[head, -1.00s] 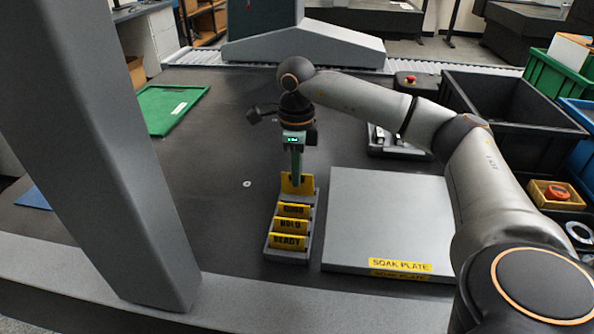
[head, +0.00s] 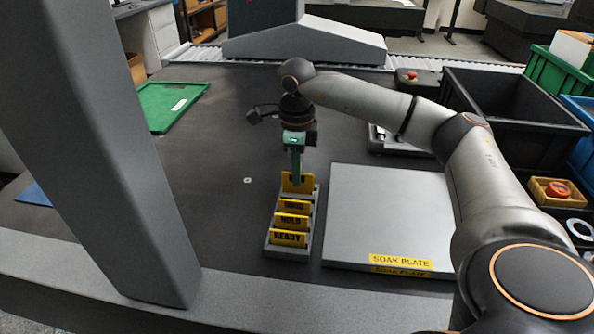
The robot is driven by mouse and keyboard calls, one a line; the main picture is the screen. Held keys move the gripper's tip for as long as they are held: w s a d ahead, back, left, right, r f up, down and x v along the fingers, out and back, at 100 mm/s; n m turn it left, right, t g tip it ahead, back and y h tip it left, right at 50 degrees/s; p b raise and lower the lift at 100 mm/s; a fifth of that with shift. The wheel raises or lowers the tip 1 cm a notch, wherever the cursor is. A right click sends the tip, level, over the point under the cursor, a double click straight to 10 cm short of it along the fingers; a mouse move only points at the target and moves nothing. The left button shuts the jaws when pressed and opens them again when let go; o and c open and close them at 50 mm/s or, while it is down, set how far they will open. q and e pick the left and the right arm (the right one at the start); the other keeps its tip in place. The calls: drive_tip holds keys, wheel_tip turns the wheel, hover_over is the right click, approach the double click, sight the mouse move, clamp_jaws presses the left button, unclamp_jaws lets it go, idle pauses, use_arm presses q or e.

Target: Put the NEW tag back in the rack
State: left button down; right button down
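The grey tag rack (head: 310,222) stands on the dark table, left of the soak plate. Yellow tags sit in its front slots, among them one marked HOLD (head: 291,220) and one marked READY (head: 289,239). Another yellow tag (head: 303,183) is at the rack's back end, with its lettering hidden behind my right gripper. My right gripper (head: 297,172) points down at that tag and overlaps its upper part. I cannot tell whether its fingers are closed on it, or whether the tag is fully seated. My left gripper is not in view.
The grey soak plate (head: 390,215) lies just right of the rack. A green tray (head: 168,105) lies at the back left. A thick grey column crosses the left side.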

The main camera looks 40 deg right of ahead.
sight(297, 194)
drive_tip(key=shift+f, duration=0.15)
idle(0.5)
drive_tip(key=shift+f, duration=0.75)
idle(0.8)
drive_tip(key=shift+f, duration=0.3)
drive_tip(key=shift+f, duration=0.25)
idle(0.3)
drive_tip(key=shift+f+b, duration=0.35)
drive_tip(key=shift+b, duration=0.05)
drive_tip(key=c, duration=0.7)
unclamp_jaws()
